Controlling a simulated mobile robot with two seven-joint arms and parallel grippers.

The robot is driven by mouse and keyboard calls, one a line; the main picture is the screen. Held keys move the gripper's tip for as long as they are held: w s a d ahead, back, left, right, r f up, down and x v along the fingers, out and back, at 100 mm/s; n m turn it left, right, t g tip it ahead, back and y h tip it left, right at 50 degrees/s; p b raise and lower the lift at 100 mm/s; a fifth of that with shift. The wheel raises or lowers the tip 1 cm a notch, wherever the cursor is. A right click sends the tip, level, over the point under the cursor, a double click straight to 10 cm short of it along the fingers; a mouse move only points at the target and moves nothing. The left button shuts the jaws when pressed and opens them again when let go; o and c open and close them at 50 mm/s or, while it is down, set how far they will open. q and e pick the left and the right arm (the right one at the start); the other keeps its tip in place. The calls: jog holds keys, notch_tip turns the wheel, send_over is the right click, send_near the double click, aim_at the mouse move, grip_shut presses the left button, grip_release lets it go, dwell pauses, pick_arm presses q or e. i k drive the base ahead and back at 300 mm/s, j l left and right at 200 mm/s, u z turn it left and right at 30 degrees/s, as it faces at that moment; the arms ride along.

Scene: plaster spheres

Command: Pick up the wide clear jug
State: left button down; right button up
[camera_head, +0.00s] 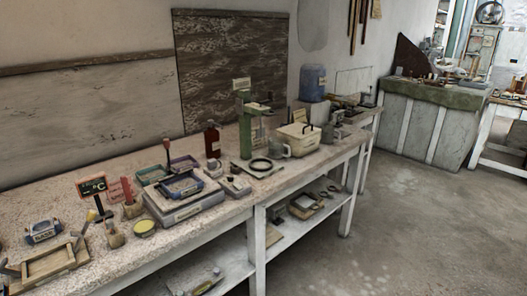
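A small greyish, see-through-looking vessel (279,149) stands on the long workbench (100,160), just left of a cream box (299,138) with a dark handle. It may be the wide clear jug, but it is too small to be sure. The box is close beside it and seems to cover part of its right side. Neither of my grippers is in view.
A green upright stand (246,130) and a dark ring (261,164) are left of the vessel. A red-brown bottle (212,140) stands farther left. Stacked grey cases (184,200) crowd the near bench. The floor (400,220) to the right is clear.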

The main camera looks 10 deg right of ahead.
aim_at(277, 146)
jog(key=l+u, duration=0.2)
jog(key=u, duration=0.15)
jog(key=i+l+u, duration=0.1)
jog(key=l+u, duration=0.4)
jog(key=u, duration=0.15)
jog(key=l+u, duration=0.4)
jog(key=l, duration=0.7)
jog(key=k+l, duration=0.1)
jog(key=l, duration=0.25)
jog(key=l+u, duration=0.1)
jog(key=l, duration=0.25)
jog(key=k+l, duration=0.15)
jog(key=l, duration=0.2)
